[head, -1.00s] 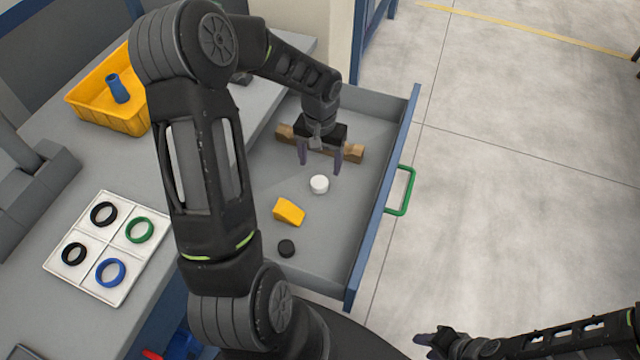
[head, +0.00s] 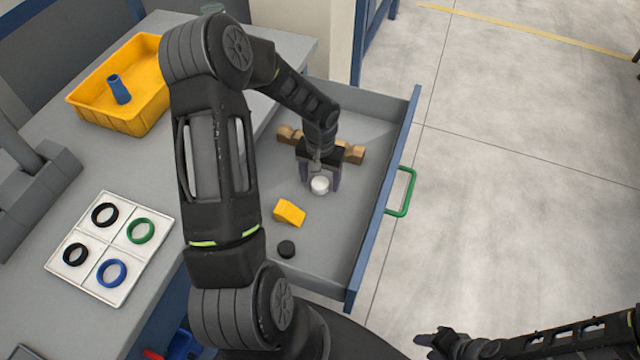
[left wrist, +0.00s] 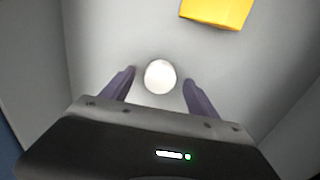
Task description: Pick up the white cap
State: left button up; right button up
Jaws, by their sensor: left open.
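The white cap (head: 320,185) lies on the floor of the open drawer. In the left wrist view the cap (left wrist: 160,76) sits between the tips of my two fingers, with a gap on each side. My left gripper (head: 320,183) is open and low in the drawer, its fingers on either side of the cap. It also shows in the left wrist view (left wrist: 158,88). My right gripper (head: 432,341) is at the bottom right, away from the drawer; its jaws are too small and dark to read.
On the table are a yellow bin (head: 150,112) with a blue pipe (head: 119,89) and a white tray (head: 104,238) holding rings.

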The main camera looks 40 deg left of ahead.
aim_at(320, 183)
pick_arm(q)
jog(key=shift+f, duration=0.3)
dwell(0.4)
jog(key=c, duration=1.4)
notch_tip(320, 183, up, 10)
jog(key=shift+s, duration=0.1)
dwell(0.4)
